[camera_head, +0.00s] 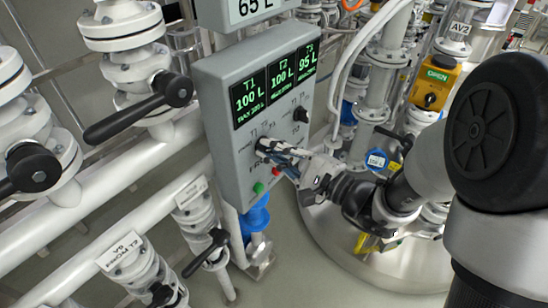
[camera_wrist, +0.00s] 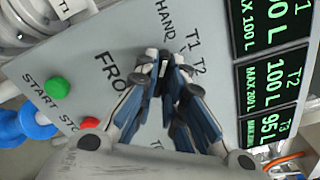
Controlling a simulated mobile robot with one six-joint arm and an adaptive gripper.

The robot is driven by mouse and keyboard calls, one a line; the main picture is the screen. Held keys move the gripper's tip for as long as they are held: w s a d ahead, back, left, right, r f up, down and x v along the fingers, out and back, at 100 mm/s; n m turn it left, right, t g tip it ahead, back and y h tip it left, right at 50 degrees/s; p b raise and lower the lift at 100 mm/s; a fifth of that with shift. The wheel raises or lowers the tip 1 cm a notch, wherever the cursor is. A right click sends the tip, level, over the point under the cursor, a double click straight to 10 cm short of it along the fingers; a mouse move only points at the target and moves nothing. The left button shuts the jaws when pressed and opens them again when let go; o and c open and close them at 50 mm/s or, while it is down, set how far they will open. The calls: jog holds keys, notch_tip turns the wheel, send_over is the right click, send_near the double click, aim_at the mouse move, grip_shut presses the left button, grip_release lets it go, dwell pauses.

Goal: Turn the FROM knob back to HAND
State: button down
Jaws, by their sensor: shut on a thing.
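The grey control panel (camera_head: 225,150) carries the FROM knob (camera_head: 262,145) at its lower left, above the lettering FROM. My gripper (camera_head: 270,149) reaches in from the right and is shut on this knob. In the wrist view, the fingertips of my gripper (camera_wrist: 167,66) meet at the panel face between the labels HAND, T1, T2 and FROM. The fingers hide most of the knob, so I cannot tell which label its pointer faces. The HAND label (camera_wrist: 166,20) shows clear of the fingers in the wrist view.
A second dark knob (camera_head: 301,113) sits to the right on the panel. The green START button (camera_head: 258,188) and red STOP button (camera_head: 276,171) are below. Three green tank displays (camera_head: 282,82) are above. Valves with black levers (camera_head: 140,110) stand at the left.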

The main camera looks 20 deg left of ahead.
jog(key=shift+n+b, duration=0.3)
jog(key=shift+n, duration=0.2)
jog(key=c, duration=1.7)
grip_release()
jog(key=v, duration=1.2)
